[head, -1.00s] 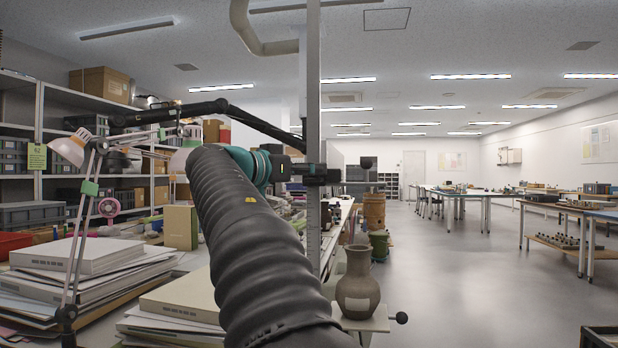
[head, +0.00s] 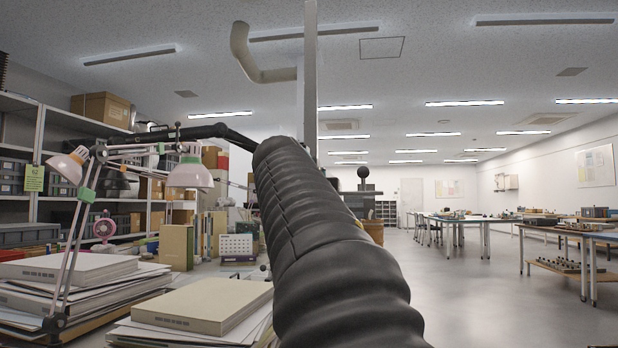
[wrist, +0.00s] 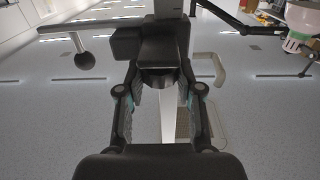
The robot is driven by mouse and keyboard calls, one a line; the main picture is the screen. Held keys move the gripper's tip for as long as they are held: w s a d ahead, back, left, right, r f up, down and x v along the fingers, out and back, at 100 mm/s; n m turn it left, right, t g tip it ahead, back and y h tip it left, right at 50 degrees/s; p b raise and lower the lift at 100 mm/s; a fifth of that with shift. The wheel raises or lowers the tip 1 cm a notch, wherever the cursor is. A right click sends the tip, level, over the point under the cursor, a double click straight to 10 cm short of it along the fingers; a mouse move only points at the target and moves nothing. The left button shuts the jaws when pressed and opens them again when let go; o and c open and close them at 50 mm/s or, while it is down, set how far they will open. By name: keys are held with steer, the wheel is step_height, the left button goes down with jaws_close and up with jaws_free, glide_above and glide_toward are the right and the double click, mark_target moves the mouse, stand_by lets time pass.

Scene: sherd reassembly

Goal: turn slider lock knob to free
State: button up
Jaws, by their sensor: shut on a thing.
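The slider lock knob (wrist: 157,79) shows in the wrist view as a short dark cylinder below a black slider block (wrist: 158,48). My gripper (wrist: 158,90) has its two fingers on either side of the knob and is shut on it. The finger pads hide its sides, and I see no mark that tells its lock position. The block sits on a grey upright post (head: 311,70). A lever with a black ball (wrist: 84,60) reaches out to the left of the block; the ball also shows in the head view (head: 363,172). My arm hides the gripper and knob in the head view.
A desk lamp (head: 75,165) and stacked books (head: 205,303) stand at the left. Shelves (head: 40,130) with boxes line the left wall. Open floor (head: 480,300) lies to the right, with tables (head: 460,218) farther back.

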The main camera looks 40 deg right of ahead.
stand_by(0.5)
steer(key=o, duration=1.2)
steer(key=v, duration=1.2)
steer(key=shift+s+d, duration=0.15)
steer(key=shift+s, duration=0.05)
steer(key=shift+n, duration=0.4)
